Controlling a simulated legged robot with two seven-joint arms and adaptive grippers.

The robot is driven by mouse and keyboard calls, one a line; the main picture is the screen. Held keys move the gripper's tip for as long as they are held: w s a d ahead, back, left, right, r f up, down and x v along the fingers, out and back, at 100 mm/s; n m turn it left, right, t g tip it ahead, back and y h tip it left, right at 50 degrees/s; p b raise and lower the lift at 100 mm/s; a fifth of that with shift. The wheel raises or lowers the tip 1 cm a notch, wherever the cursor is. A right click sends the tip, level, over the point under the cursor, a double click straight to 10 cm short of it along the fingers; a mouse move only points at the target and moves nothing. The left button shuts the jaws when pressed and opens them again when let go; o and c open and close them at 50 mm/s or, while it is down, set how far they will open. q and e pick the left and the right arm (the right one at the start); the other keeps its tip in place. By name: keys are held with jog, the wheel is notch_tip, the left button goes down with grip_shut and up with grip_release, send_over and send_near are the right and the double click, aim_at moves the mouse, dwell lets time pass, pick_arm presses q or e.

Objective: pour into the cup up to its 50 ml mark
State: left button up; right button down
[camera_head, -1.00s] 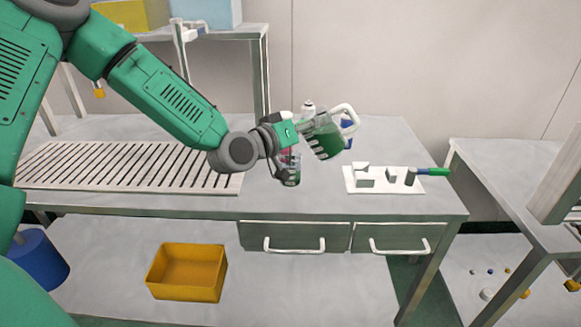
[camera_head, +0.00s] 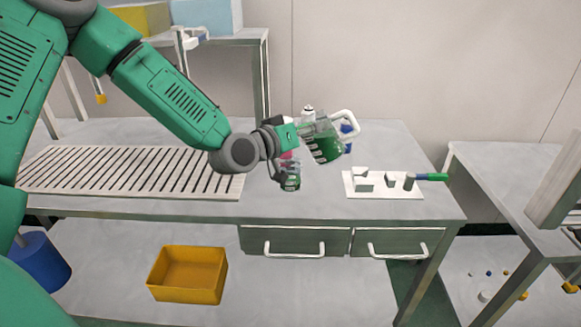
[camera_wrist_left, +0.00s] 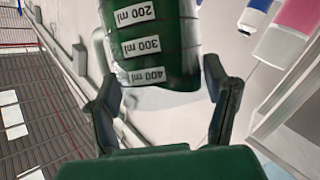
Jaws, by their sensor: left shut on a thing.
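My left gripper (camera_head: 302,136) is shut on a clear measuring jug (camera_head: 325,147) with a white handle (camera_head: 345,122) and green liquid inside. The jug is tilted and held above the table. In the left wrist view my left gripper (camera_wrist_left: 162,80) has a finger on each side of the jug (camera_wrist_left: 170,40), whose 200, 300 and 400 ml labels appear upside down. A small clear vessel (camera_head: 291,180), apparently the cup, stands below and left of the jug, with dark green near its bottom. Its marks are too small to read, and the gripper partly hides it. My right gripper is out of view.
A white holder plate (camera_head: 378,192) with a green-tipped tool (camera_head: 432,177) lies to the right. A slatted rack (camera_head: 130,173) lies left. Blue-capped (camera_head: 347,129) and pink items stand behind the jug and gripper. A yellow bin (camera_head: 187,275) sits below. The front table strip is clear.

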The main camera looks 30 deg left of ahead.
pick_arm(q)
jog(key=shift+d+r+m+g+y+p, duration=0.1)
jog(key=shift+r+m+g+y+p, duration=0.15)
jog(key=shift+r+m+p, duration=0.7)
jog(key=shift+d+r+n+g+y+p, duration=0.15)
jog(key=shift+r+g+p, duration=0.25)
jog(key=shift+p, duration=1.1)
jog(key=shift+a, duration=0.1)
jog(key=shift+f, duration=0.1)
jog(key=shift+m+g+y+p, duration=0.35)
jog(key=shift+m+p, duration=0.35)
jog(key=shift+p, duration=0.45)
jog(key=shift+f+p, duration=0.1)
jog(key=shift+p, duration=0.25)
jog(key=shift+f+m+g+y, duration=0.25)
jog(key=shift+m+g, duration=0.05)
jog(key=shift+m, duration=0.2)
jog(key=shift+f, duration=0.1)
